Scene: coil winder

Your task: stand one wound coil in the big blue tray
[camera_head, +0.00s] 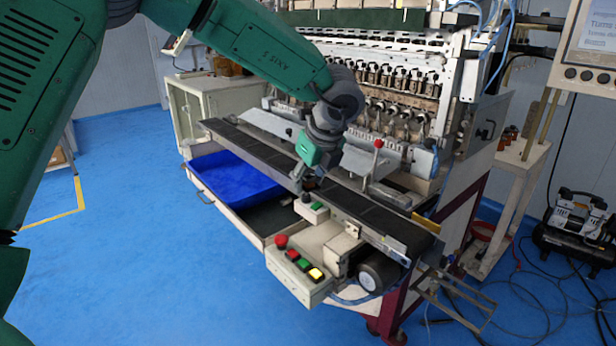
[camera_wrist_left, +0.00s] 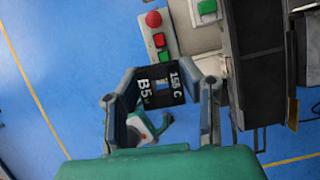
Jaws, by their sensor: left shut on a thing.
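My left gripper (camera_head: 304,180) is above the conveyor's near edge, close to the big blue tray (camera_head: 236,180). In the left wrist view its two fingers close on both sides of a dark piece with white print, which I take to be the wound coil (camera_wrist_left: 167,84). In the head view the coil is small and mostly hidden by the gripper. The blue tray lies in the open drawer below the conveyor, left of the gripper; the part I see looks empty. My right gripper is in neither view.
The dark conveyor belt (camera_head: 377,217) runs along the winding machine (camera_head: 385,90). A control box (camera_head: 300,275) with a red knob and several buttons juts out in front. A small green-button box (camera_head: 312,208) is just below the gripper. Blue floor at left is open.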

